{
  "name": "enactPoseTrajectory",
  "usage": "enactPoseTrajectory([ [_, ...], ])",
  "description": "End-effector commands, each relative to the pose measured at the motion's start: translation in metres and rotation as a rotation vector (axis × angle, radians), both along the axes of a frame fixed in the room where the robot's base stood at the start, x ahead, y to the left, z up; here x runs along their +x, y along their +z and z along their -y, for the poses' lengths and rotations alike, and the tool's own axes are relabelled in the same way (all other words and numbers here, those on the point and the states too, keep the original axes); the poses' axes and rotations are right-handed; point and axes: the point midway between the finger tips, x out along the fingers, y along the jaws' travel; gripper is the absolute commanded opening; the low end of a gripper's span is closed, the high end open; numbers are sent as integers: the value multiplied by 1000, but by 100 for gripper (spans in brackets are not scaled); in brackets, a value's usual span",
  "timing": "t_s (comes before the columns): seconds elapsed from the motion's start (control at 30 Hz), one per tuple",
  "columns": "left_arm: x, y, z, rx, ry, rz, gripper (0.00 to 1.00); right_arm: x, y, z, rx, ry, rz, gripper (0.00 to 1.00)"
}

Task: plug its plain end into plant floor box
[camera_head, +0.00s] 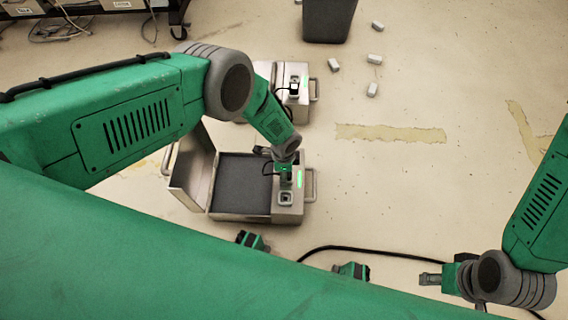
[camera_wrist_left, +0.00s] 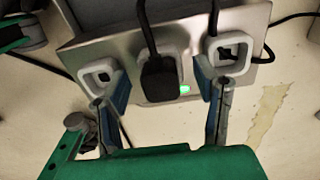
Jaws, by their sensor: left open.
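A metal floor box (camera_head: 286,214) with an open lid and dark foam stands below my left arm. Its panel has a green light and a white-framed socket (camera_head: 286,198). My left gripper (camera_head: 284,172) is over this panel. In the left wrist view the open gripper (camera_wrist_left: 162,78) has one finger on either side of a black plug (camera_wrist_left: 160,82) seated in the panel; contact is unclear. White-framed sockets show left (camera_wrist_left: 100,77) and right (camera_wrist_left: 231,52); a black cable crosses the right one. My right gripper (camera_head: 431,279) is away at the right; its jaw gap is unclear. Box names are not readable.
A second metal box (camera_head: 303,104) stands behind, partly hidden by my left arm. A dark bin (camera_head: 328,20) and several small pale blocks (camera_head: 372,90) are farther back. A black cable (camera_head: 380,250) runs along the floor in front.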

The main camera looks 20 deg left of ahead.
Motion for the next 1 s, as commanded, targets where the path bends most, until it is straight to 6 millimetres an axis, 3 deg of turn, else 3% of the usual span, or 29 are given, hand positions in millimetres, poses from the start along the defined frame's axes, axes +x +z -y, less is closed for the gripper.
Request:
enactPoseTrajectory([
  [0.4,2,76,0,1,-1,2,55,0,0,0,0,0,0,40],
  [0.6,1,104,0,1,0,0,55,0,0,0,0,0,0,40],
  [1.0,1,113,0,1,0,0,55,1,0,0,0,0,-2,40],
])
